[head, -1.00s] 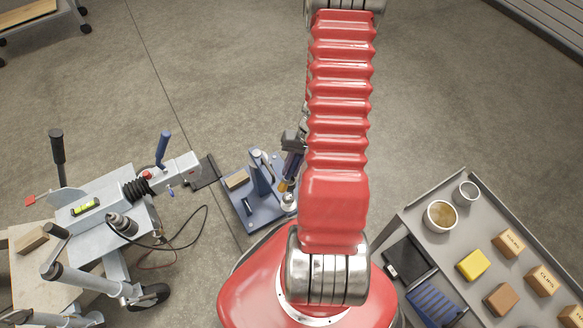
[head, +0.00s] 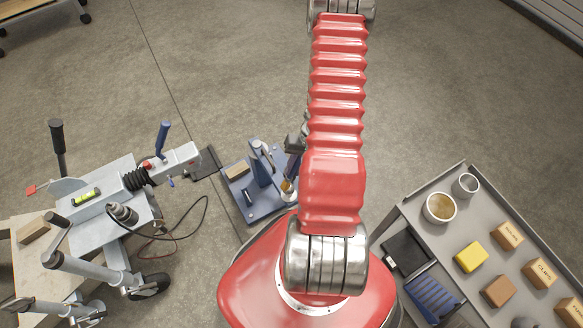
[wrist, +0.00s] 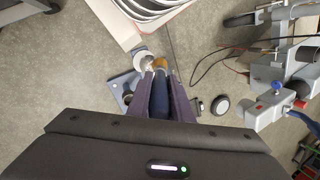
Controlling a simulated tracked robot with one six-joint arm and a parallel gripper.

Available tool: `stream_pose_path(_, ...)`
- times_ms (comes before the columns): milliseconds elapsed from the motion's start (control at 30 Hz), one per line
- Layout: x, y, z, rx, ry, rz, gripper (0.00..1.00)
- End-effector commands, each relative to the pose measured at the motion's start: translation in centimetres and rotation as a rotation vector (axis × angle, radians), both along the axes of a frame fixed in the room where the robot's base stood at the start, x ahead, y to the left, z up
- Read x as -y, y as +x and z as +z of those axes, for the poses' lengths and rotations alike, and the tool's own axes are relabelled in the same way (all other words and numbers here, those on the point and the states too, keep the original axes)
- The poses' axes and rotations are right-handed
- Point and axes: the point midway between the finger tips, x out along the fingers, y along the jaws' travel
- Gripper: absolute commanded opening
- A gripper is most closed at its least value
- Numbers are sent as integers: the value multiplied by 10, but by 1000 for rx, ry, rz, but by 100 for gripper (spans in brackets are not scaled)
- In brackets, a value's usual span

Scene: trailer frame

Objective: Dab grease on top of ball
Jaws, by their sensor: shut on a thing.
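My gripper (wrist: 160,98) is shut on the dark blue handle of a brush (wrist: 160,92), which points away from my wrist. The brush has an amber tip (wrist: 160,65). In the head view the brush tip (head: 287,186) is at the pale, shiny ball (head: 291,197), overlapping its upper edge; I cannot tell whether they touch. The ball stands at the right side of a blue stand (head: 250,213) on the floor. In the wrist view a pale round part (wrist: 142,60) shows beside the tip. My red arm hides part of the gripper in the head view.
The trailer frame with its coupler (head: 180,158) stands to the left, with cables on the floor. A grey cart (head: 462,290) at right carries a cup of brownish paste (head: 439,208), a smaller cup (head: 466,185), a yellow block (head: 471,257) and boxes. The floor beyond is open.

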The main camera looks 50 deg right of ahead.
Motion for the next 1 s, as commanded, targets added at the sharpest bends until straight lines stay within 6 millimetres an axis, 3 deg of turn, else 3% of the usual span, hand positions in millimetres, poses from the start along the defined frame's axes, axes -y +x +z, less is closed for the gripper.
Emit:
stream_pose_path(500,29,-5,-8,0,1,-13,0)
stream_pose_path(1000,-5,-3,-1,-1,2,-10,0)
